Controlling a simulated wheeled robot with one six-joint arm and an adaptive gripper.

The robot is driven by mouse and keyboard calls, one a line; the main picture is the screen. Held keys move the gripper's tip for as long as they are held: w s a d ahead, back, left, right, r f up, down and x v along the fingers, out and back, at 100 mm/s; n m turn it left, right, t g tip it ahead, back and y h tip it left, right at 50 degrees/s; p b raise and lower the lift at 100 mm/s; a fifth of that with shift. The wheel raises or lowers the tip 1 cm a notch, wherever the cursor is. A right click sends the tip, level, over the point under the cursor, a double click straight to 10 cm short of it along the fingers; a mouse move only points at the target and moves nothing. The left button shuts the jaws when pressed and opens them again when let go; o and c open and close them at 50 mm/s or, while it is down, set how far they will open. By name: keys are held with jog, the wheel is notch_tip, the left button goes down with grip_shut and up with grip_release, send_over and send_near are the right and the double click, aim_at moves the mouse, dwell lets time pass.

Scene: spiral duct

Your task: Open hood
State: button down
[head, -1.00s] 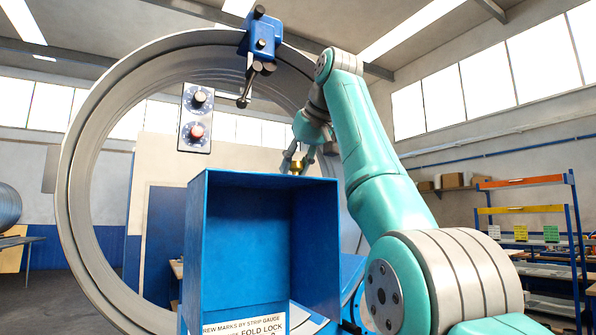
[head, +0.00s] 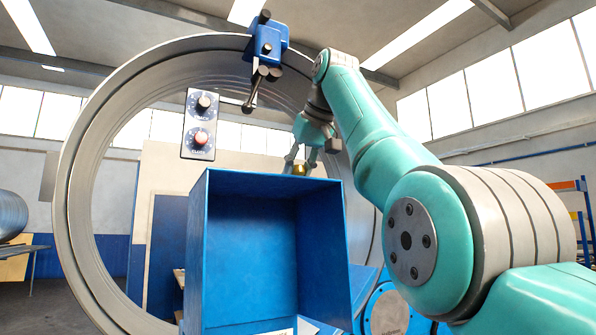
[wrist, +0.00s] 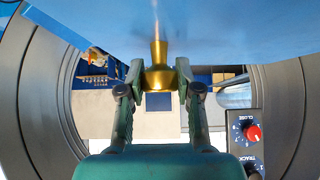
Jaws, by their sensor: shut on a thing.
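The blue hood (head: 255,255) is an open-fronted box standing before the large grey ring (head: 75,200). A small brass knob (head: 299,169) shows just above its top edge in the head view. My gripper (head: 300,166) is at that knob, behind the hood's upper edge. In the wrist view, the two fingers of my gripper (wrist: 160,80) are shut on the flared brass knob (wrist: 160,55), one on each side. The knob's stem meets the blue surface of the hood (wrist: 225,25). The hood's far side is hidden in the head view.
A panel with two dials (head: 201,124) hangs left of my gripper, inside the ring; it also shows in the wrist view (wrist: 247,140). A blue clamp unit (head: 266,42) with a lever sits on the ring's top. My arm fills the right side.

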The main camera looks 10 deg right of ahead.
jog(key=shift+w+f, duration=0.1)
jog(key=shift+f, duration=0.2)
jog(key=c, duration=0.8)
grip_release()
jog(key=shift+w+a, duration=0.1)
jog(key=shift+r, duration=0.1)
jog(key=shift+s, duration=0.25)
